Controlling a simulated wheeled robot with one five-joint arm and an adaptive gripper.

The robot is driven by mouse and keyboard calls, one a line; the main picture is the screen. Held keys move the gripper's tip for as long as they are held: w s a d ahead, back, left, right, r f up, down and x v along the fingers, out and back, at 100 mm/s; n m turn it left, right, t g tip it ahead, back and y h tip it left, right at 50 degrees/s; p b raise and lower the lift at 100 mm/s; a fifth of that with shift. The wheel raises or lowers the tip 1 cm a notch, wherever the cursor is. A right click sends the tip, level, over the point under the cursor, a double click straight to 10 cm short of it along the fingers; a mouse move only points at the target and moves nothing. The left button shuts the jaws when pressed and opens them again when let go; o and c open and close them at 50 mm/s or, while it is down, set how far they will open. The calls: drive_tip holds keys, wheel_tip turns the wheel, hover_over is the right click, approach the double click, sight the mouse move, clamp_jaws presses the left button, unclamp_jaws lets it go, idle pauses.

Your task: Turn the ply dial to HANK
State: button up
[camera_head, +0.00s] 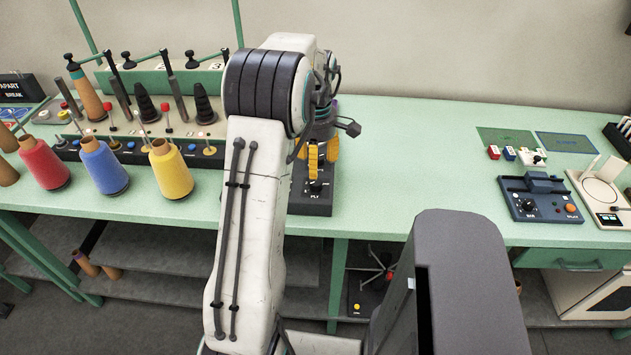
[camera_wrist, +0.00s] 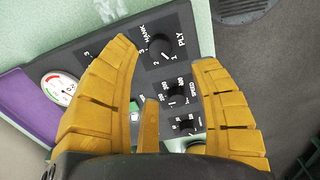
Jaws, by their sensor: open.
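The ply dial (camera_wrist: 160,48) is a black knob on a dark control panel (camera_wrist: 68,52), with PLY and HANK printed beside it. I cannot tell for sure which mark its pointer faces. My gripper (camera_wrist: 164,52) is open and empty, with one yellow finger on each side of the ply dial in the wrist view. Whether the fingers touch the knob is not clear. In the head view my gripper (camera_head: 322,152) hangs over the panel (camera_head: 312,208), and my arm hides much of the panel.
Smaller knobs, one marked SPEED (camera_wrist: 180,90), sit beside the ply dial. A round gauge (camera_wrist: 62,87) is on the panel. Red, blue and yellow yarn cones (camera_head: 171,170) stand at left.

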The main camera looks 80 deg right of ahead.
sight(316, 182)
drive_tip(key=shift+f+n, duration=0.3)
drive_tip(key=shift+f, duration=3.4)
drive_tip(key=shift+c, duration=0.4)
clamp_jaws()
